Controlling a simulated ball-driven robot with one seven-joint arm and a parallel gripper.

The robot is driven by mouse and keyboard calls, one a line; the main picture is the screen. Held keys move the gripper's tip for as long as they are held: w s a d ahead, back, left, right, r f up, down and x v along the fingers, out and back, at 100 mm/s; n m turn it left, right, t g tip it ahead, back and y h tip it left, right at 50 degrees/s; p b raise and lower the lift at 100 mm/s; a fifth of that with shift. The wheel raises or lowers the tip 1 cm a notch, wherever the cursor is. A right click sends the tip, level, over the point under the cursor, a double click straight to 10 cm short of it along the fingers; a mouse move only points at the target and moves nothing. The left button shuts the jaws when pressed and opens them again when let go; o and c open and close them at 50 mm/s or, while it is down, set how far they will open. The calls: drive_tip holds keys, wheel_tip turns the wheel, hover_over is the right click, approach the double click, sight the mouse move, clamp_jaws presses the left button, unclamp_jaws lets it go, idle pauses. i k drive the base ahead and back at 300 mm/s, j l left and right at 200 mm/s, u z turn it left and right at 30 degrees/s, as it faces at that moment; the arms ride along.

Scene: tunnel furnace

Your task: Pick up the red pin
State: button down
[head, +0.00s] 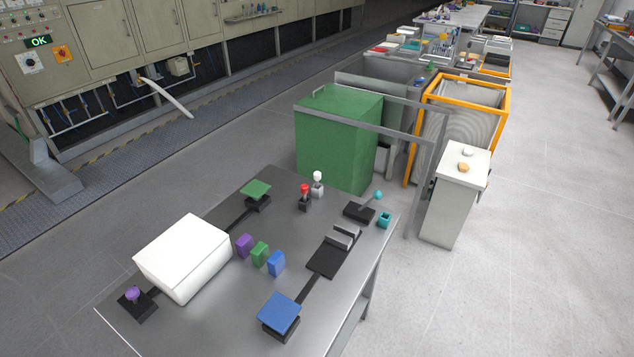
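The red pin (305,189) stands upright near the far edge of the grey metal table (215,315). Its lower part sits in or on a small dark block (304,204); how deep it goes is too small to tell. A white pin (318,177) stands close beside it, to the right and slightly farther back, on a light grey block (317,191). My gripper is not in view.
A green pad (257,188) is left of the pins, and a dark block with a teal-knobbed lever (378,195) is right. Purple (245,246), green (260,254) and blue blocks (276,264) and a white box (184,258) stand nearer. A green cabinet (337,140) rises behind.

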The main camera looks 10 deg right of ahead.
sight(304, 188)
drive_tip(key=u, duration=3.05)
drive_tip(key=z, duration=3)
drive_tip(key=i+l+u, duration=0.15)
drive_tip(key=i+l, duration=0.15)
drive_tip(key=i+l+u, duration=0.1)
drive_tip(key=i+l, duration=0.15)
drive_tip(key=l, duration=0.25)
drive_tip(key=i+l+u, duration=0.15)
drive_tip(key=l, duration=0.25)
drive_tip(key=i, duration=0.1)
